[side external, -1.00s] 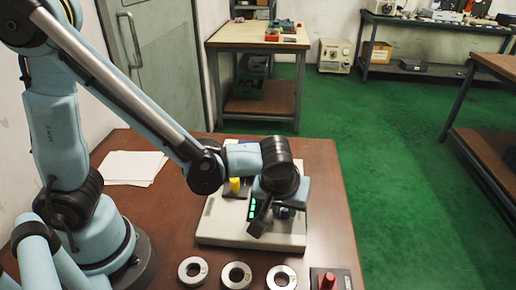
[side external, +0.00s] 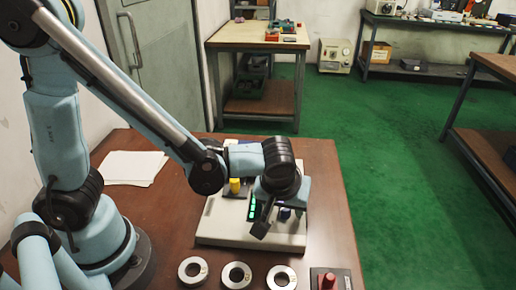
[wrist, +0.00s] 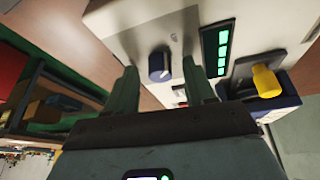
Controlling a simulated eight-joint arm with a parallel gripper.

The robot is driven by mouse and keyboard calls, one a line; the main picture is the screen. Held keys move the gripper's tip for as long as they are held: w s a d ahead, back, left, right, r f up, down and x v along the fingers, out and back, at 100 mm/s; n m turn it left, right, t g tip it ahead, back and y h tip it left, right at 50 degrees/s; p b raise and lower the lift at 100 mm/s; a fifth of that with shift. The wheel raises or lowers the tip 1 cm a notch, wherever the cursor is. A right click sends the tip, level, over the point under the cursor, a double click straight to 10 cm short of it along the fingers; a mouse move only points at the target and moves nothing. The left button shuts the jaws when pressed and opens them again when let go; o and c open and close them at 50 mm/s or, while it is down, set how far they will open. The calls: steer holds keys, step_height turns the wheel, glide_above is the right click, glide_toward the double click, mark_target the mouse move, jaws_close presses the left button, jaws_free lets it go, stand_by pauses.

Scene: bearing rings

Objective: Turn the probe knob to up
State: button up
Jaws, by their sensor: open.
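The probe knob (wrist: 158,66) is a dark blue knob with a pale mark on a light grey instrument (wrist: 120,22). In the wrist view it lies between and just beyond my two fingertips. My gripper (wrist: 160,82) is open, one finger on each side of the knob, with no clear contact. In the side view my gripper (side external: 262,222) is low over the instrument (side external: 220,228), and a little of the blue knob (side external: 285,213) shows beside it. I cannot tell for sure which way the knob points.
A green-lit display (wrist: 217,48) and a yellow part (wrist: 266,80) on a dark mount are beside the knob. Three metal rings (side external: 237,275) and a red-topped block (side external: 328,279) lie along the near table. White papers (side external: 132,168) lie at the left.

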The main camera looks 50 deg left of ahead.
steer(key=v, duration=1.2)
stand_by(0.4)
steer(key=a+m+t, duration=0.1)
steer(key=a+m, duration=0.1)
steer(key=a, duration=0.2)
steer(key=a+m+t+h, duration=0.1)
steer(key=a+m, duration=0.1)
steer(key=a, duration=0.2)
steer(key=a+f+m+h, duration=0.1)
steer(key=a+m, duration=0.1)
steer(key=a, duration=0.3)
steer(key=shift+a+t, duration=0.1)
steer(key=shift+t, duration=0.3)
steer(key=shift+a+m+t, duration=0.3)
steer(key=shift+a+m, duration=0.2)
steer(key=shift+a, duration=0.05)
